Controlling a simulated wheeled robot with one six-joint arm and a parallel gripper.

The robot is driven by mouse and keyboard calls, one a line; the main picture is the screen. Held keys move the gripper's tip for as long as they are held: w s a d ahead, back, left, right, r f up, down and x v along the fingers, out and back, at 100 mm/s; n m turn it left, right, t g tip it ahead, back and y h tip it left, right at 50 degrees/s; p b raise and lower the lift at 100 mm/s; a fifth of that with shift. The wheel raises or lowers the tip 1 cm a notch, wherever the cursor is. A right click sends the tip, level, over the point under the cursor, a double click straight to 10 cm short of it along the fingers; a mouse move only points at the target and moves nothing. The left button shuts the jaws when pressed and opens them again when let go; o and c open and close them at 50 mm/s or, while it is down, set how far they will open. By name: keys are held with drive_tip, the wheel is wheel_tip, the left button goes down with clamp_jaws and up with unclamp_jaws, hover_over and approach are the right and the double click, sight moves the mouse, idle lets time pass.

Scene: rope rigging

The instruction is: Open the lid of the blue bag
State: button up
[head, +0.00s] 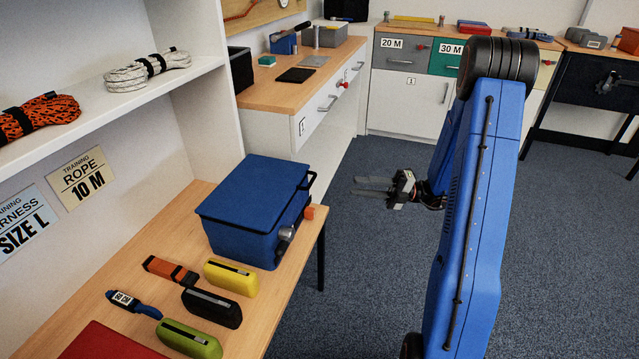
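The blue bag (243,237) is box-shaped and stands upright on the wooden bench at the left. Its flat blue lid (255,188) lies closed on top. A dark handle shows at the lid's right edge, and a grey cylindrical part and an orange piece are on or beside its right side. My gripper (372,187) is to the right of the bag, over the floor and apart from it. Its two fingers point left toward the bag with a gap between them, and nothing is held.
The bench (308,232) also holds a yellow case (231,278), a black case (211,307), a green case (189,338) and an orange-and-black item (170,270). A shelf (150,95) with rope coils rises behind. Carpeted floor is free around my gripper.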

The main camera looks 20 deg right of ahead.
drive_tip(key=x, duration=1.3)
drive_tip(key=shift+a+r, duration=0.2)
drive_tip(key=shift+a, duration=0.05)
drive_tip(key=shift+w, duration=0.15)
drive_tip(key=shift+c, duration=0.4)
clamp_jaws()
